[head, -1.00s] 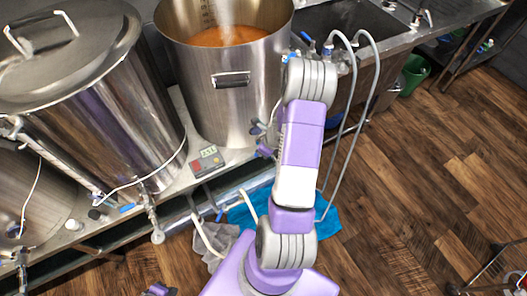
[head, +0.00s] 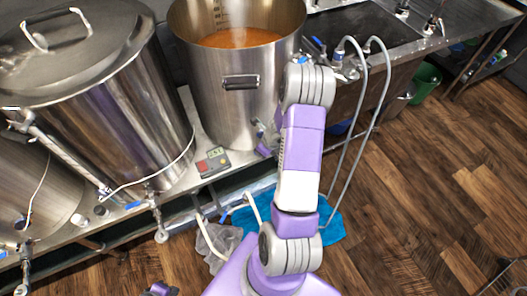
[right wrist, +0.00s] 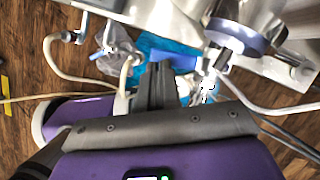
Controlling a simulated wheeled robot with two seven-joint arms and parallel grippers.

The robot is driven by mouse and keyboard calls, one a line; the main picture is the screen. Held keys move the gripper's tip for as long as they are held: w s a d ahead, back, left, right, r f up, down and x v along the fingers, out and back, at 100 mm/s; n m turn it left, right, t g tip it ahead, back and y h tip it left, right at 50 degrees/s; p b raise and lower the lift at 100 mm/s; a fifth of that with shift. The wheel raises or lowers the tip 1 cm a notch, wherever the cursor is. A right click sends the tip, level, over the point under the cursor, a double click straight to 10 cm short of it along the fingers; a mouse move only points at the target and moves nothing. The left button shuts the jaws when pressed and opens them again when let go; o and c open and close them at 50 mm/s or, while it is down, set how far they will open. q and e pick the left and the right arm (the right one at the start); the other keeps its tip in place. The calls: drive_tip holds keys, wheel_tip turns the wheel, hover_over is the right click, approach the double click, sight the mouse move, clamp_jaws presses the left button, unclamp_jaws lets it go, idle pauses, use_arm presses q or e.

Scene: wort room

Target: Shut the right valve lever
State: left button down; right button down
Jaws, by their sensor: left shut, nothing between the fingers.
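The right kettle (head: 235,100), a tall open steel pot of orange-brown liquid, stands on the bench. Its valve is mostly hidden behind my right arm in the head view. In the right wrist view a blue lever (right wrist: 172,60) extends to the left from a metal valve (right wrist: 206,86). My right gripper (right wrist: 157,70) has its dark fingers together, with their tips close beside the lever's left end; I cannot tell whether they touch it. My left gripper (head: 160,289) shows only in part at the bottom edge of the head view, shut and empty, away from the valve.
A lidded kettle (head: 105,110) with a blue-handled valve stands to the left. A controller box (head: 213,162) sits on the bench between the kettles. Grey hoses (head: 366,130) hang at the sink. A blue cloth (head: 330,228) lies below. Wooden floor is open to the right.

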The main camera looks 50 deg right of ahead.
drive_tip(key=shift+w+a, duration=0.15)
drive_tip(key=shift+w, duration=0.15)
idle(0.4)
